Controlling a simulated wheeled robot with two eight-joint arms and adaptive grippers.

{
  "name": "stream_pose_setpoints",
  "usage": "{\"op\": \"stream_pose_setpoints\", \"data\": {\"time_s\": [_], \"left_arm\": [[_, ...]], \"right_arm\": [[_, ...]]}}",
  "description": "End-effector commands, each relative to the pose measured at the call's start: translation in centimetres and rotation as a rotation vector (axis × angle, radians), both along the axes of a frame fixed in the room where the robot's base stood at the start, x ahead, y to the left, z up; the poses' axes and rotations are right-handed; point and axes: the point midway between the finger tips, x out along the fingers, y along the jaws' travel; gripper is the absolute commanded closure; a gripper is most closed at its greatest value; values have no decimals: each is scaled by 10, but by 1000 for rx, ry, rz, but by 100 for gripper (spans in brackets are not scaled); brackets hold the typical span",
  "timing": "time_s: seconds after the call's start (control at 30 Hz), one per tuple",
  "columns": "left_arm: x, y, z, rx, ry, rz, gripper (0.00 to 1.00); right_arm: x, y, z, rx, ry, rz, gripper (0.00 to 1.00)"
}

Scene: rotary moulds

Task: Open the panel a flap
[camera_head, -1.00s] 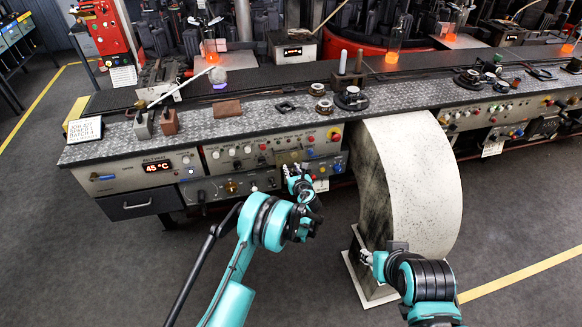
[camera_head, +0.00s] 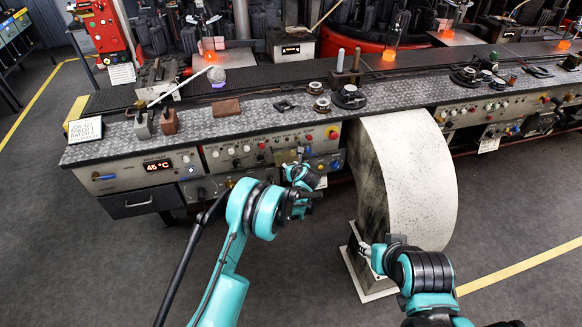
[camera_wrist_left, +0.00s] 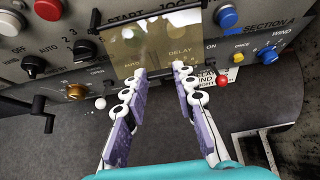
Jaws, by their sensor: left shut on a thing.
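The panel A flap (camera_wrist_left: 155,42) is a see-through, yellowish plate on the control panel in the left wrist view. In the head view the flap (camera_head: 287,156) is small, just above my left gripper (camera_head: 302,180). In the left wrist view my left gripper (camera_wrist_left: 160,72) has its fingertips at the flap's lower edge and is shut on it; the exact contact is hard to see. The flap's opening angle is unclear. My right gripper (camera_head: 368,253) is low by the curved chute, and its jaws are too small to judge.
A red knob (camera_wrist_left: 222,81) and a black crank handle (camera_wrist_left: 40,105) stick out near the flap. Rotary knobs (camera_wrist_left: 85,47) and a blue button (camera_wrist_left: 228,17) surround it. The pale curved chute (camera_head: 415,175) stands to the right. Open floor lies in front of the console.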

Motion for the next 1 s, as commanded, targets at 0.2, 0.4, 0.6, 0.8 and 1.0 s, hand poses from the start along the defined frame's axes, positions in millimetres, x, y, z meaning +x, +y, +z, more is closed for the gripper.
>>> {"op": "stream_pose_setpoints", "data": {"time_s": [0.2,0.4,0.6,0.8,1.0], "left_arm": [[0,0,0,1,-2,0,52],[0,0,0,0,-1,0,52],[-12,-5,10,1,-1,-2,52],[-45,-16,35,2,-2,-3,52],[-76,-25,57,1,-1,-3,52]], "right_arm": [[0,0,0,0,0,0,60],[0,0,0,0,0,0,60],[0,0,0,0,0,0,60],[0,0,0,0,0,0,60],[0,0,0,0,0,0,60]]}}
